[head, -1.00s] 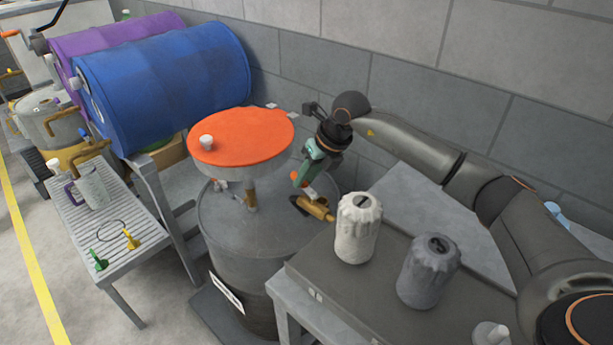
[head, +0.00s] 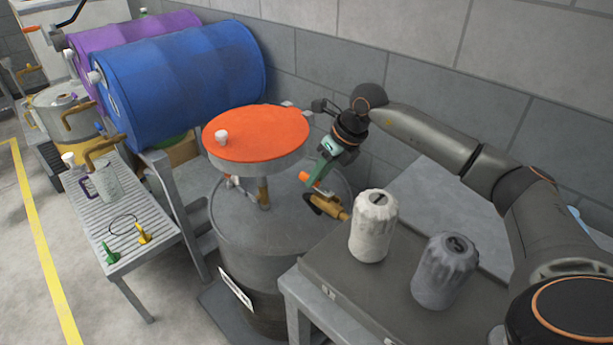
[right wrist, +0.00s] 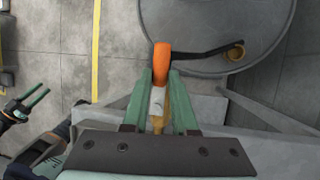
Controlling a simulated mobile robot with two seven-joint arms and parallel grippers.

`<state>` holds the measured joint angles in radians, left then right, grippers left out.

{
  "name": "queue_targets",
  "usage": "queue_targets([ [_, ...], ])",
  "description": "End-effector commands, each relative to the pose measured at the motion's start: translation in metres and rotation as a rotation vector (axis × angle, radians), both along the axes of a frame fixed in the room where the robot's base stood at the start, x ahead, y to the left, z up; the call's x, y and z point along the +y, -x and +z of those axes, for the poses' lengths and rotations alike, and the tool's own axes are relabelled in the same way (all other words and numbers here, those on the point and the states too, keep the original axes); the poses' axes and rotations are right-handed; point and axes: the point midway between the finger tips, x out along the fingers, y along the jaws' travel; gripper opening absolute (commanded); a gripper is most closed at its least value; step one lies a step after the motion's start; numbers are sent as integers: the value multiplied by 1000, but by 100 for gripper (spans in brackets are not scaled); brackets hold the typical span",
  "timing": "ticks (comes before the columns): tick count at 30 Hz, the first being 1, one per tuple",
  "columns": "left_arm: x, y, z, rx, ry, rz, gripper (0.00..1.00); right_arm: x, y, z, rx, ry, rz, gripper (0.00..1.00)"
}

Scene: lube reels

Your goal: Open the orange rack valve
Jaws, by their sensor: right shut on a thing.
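In the right wrist view the orange piece (right wrist: 161,62) stands at the tips of my right gripper (right wrist: 160,85). A pale part and a brass part lie between its green fingers. My right gripper (head: 314,172) is shut on the valve's handle, and its hand hides part of it. In the right wrist view my left gripper (right wrist: 28,105) is off at the left, fingers apart, with nothing seen between them. It is outside the head view.
An orange round lid (head: 257,132) with a white knob overhangs the drum. Blue (head: 190,85) and purple (head: 120,40) drums lie on a rack. A wall is behind.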

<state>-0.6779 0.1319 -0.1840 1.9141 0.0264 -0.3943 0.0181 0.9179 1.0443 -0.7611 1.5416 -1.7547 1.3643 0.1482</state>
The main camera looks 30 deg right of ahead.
Motion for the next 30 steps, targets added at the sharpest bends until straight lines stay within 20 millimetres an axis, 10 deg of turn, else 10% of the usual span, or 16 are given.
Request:
queue_targets([
  [6,0,0,0,0,0,0,50,2,-1,2,-5,-2,6,0],
  [7,0,0,0,0,0,0,50,2,-1,2,-5,-2,6,27],
  [15,0,0,0,0,0,0,50,2,-1,1,-4,-2,4,56],
  [30,0,0,-3,0,1,1,50,-8,10,31,-7,0,2,56],
])
